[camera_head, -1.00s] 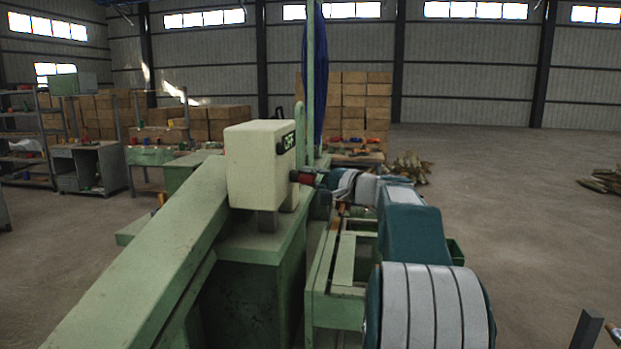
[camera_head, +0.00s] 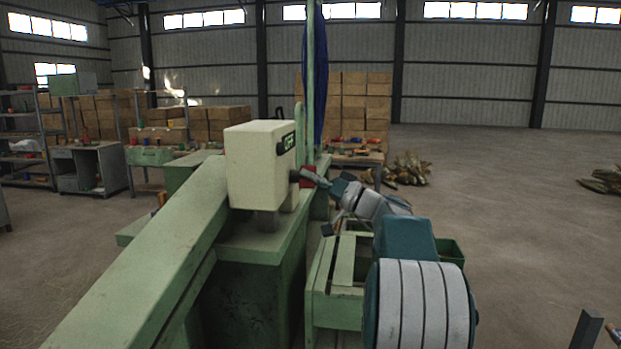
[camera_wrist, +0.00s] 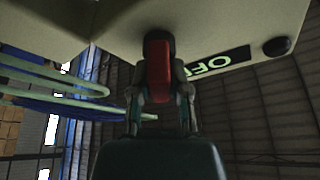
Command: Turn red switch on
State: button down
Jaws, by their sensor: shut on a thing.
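The red switch (camera_wrist: 158,72) is a red lever on the side of a cream switch box (camera_head: 255,172). The box carries a dark label reading OFF (camera_wrist: 215,64). In the wrist view my gripper (camera_wrist: 160,95) has its two fingers on either side of the red lever, shut on it. In the head view my gripper (camera_head: 322,182) is at the right side of the box, and a bit of the red switch (camera_head: 307,178) shows there. The lever's far side is hidden by the fingers.
The box stands on a green machine (camera_head: 265,245) with a long slanted beam at left. A green post and dark blue cloth (camera_head: 315,75) rise behind it. Stacked boxes (camera_head: 360,105) are farther back. Open floor (camera_head: 530,200) lies to the right.

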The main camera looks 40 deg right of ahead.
jog(key=n+y, duration=0.1)
jog(key=n, duration=0.2)
jog(key=n+g+y, duration=0.1)
jog(key=n, duration=0.2)
jog(key=n+g+y, duration=0.1)
jog(key=n+y, duration=0.1)
jog(key=n, duration=0.1)
jog(key=shift+w+f, duration=0.1)
jog(key=shift+f, duration=0.25)
jog(key=shift+n, duration=0.3)
jog(key=c, duration=0.6)
grip_release()
jog(key=shift+r, duration=0.1)
jog(key=shift+r, duration=0.1)
jog(key=v, duration=1.2)
jog(key=shift+w+f, duration=0.2)
jog(key=shift+f, duration=0.05)
jog(key=shift+s+d, duration=0.1)
jog(key=shift+d, duration=0.1)
